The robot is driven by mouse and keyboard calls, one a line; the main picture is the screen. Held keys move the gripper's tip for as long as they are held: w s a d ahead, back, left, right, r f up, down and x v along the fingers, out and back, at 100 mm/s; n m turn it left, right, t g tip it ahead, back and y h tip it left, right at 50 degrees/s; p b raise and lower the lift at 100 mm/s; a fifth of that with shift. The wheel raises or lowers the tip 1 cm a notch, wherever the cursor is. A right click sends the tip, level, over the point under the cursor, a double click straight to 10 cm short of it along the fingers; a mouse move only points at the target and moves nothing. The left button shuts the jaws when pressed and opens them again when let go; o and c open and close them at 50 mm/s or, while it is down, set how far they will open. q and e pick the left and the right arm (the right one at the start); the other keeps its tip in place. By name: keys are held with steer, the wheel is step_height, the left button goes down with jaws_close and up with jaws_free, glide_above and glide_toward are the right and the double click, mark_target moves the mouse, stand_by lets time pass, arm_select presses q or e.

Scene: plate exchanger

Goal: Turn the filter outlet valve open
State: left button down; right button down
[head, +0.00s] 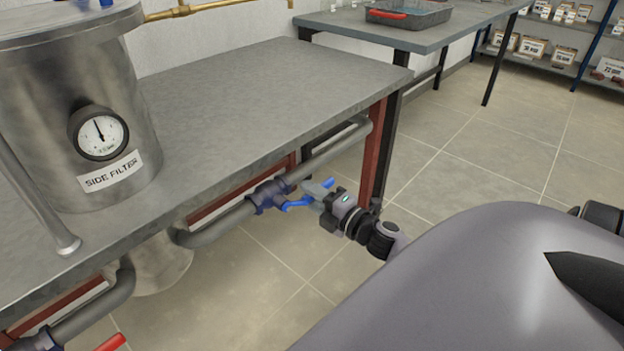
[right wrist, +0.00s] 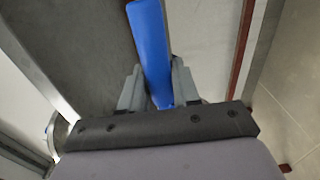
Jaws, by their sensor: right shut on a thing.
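The side filter (head: 75,100) is a metal tank with a gauge and a "SIDE FILTER" label, standing at the left in the head view. A dark blue valve (head: 268,195) sits on the grey pipe running right from under the filter, below the bench edge. Its blue lever handle (head: 298,204) points toward my right gripper (head: 318,192). In the right wrist view the blue handle (right wrist: 149,45) lies between the fingers of my right gripper (right wrist: 158,90), which is shut on it. The valve body is not clear in the wrist view. My left gripper is not in view.
The grey bench (head: 250,95) overhangs the pipe (head: 330,153), with a dark red leg (head: 372,150) close to my right gripper. A red handle (head: 111,342) shows at the bottom left. Tiled floor (head: 470,150) is free to the right. A second table (head: 430,38) stands behind.

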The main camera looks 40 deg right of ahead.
steer(key=c, duration=0.9)
jaws_free()
steer(key=shift+d+r, duration=0.1)
steer(key=shift+r, duration=0.1)
steer(key=shift+f, duration=0.1)
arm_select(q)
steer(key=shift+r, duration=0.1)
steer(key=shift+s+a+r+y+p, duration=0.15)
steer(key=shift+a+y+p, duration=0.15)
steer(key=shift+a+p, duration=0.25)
arm_select(e)
steer(key=s, duration=0.7)
steer(key=shift+d, duration=0.2)
